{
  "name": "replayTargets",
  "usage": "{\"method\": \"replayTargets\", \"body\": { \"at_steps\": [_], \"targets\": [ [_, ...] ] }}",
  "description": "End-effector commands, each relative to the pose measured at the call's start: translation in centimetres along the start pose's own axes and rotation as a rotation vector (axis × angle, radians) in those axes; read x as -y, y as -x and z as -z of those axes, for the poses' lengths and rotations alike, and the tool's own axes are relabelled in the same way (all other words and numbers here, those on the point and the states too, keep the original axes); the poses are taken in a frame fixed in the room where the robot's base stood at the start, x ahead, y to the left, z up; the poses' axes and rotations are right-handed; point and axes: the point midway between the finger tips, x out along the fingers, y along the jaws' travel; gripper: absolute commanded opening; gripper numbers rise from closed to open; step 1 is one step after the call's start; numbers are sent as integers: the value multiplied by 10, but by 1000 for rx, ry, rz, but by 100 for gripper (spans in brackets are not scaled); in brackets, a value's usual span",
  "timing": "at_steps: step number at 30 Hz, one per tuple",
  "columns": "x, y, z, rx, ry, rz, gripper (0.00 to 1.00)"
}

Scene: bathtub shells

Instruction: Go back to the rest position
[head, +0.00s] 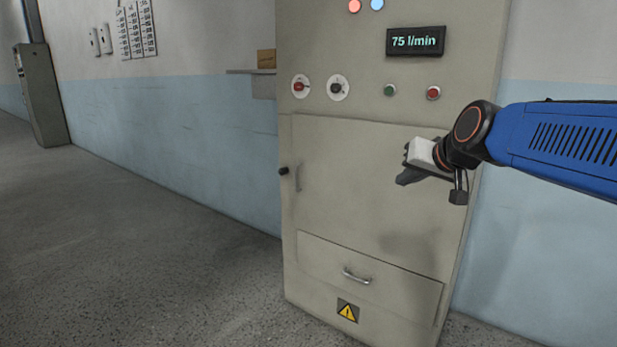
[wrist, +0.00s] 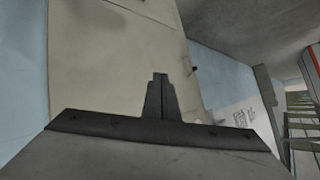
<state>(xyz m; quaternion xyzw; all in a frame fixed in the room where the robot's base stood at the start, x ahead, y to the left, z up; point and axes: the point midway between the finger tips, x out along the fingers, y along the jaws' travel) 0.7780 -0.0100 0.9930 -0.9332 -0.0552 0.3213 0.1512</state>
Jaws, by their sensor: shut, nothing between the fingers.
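My gripper (head: 404,170) is in front of the right side of a beige control cabinet (head: 345,215) in the head view, held away from the panel below the buttons. In the wrist view the two dark fingers of my gripper (wrist: 160,80) meet at the bottom middle, shut with nothing between them. The cabinet front (wrist: 120,55) shows behind them, turned on its side. The cabinet door and the lower drawer (head: 370,275) look closed.
The cabinet carries a display (head: 415,41) reading 75 l/min, a red knob (head: 300,86), a black knob (head: 338,87), a green button (head: 389,90) and a red button (head: 433,93). A shelf with a box (head: 266,58) is behind. Floor at left is clear.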

Motion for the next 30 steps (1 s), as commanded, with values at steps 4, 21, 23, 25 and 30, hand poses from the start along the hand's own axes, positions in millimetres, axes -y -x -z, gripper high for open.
{"method": "replayTargets", "body": {
  "at_steps": [4,21,23,25,30],
  "targets": [
    [-28,27,-83,117,55,-55,0],
    [-125,102,-328,477,194,-253,0],
    [-128,104,-334,486,198,-259,0],
    [-130,104,-337,491,199,-262,0],
    [-129,104,-337,491,199,-262,0]
  ]
}}
